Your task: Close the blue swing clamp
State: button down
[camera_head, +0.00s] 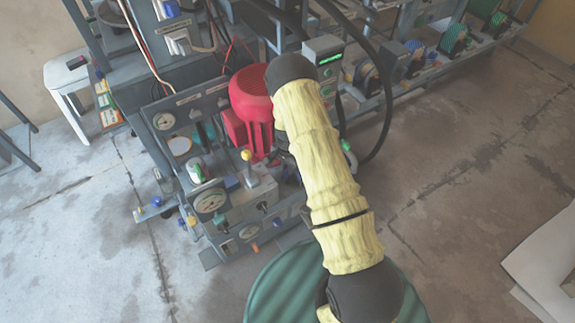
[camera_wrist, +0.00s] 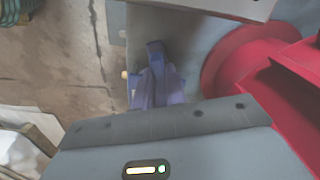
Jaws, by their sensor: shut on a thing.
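The blue swing clamp (camera_wrist: 155,80) shows in the wrist view as a blue-violet part on the grey machine, left of a round red part. My gripper (camera_wrist: 157,102) is at the clamp's near end and is shut on it. Its grey housing covers the lower part of the picture and hides the fingertips and the gripped part. In the head view my sleeved arm reaches up from the lower right and covers the clamp area, so I cannot make out the clamp or how far it is swung.
A red motor (camera_head: 251,110) stands on the machine close to my arm. A green drum (camera_head: 280,288) stands below.

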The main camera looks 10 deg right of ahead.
jog(key=m+p, duration=0.1)
jog(key=m, duration=0.3)
dwell(0.4)
jog(key=c, duration=1.4)
grip_release()
jog(key=shift+c, duration=0.2)
notch_tip(320, 180, up, 17)
jog(key=p, duration=0.3)
jog(key=shift+r, duration=0.2)
